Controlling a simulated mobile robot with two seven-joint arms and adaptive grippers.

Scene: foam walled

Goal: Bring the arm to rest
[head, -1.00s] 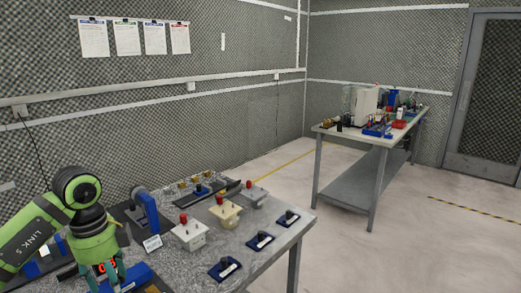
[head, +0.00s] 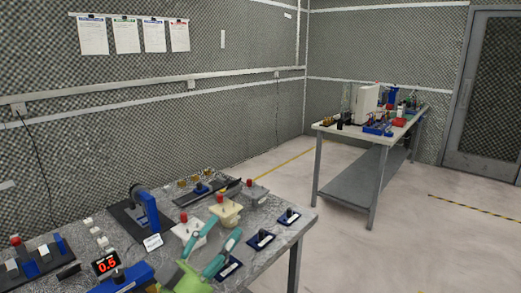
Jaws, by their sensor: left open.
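My left gripper (head: 214,248) shows at the bottom of the head view, green with two teal fingers spread apart. It is open, and I see nothing between its fingers. It reaches over the front part of the grey speckled bench (head: 277,246), in front of the white box with a red knob (head: 188,233) and left of a dark knob on a blue plate (head: 227,267). Whether it touches either one I cannot tell. Most of the left arm is below the frame. My right gripper is not in view.
On the bench are a red display reading 0.5 (head: 106,263), a blue bracket device (head: 148,212), a cream box (head: 225,212), a grey box (head: 256,193) and more blue plates (head: 261,240). A second table (head: 332,131) stands behind right. Floor between is clear.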

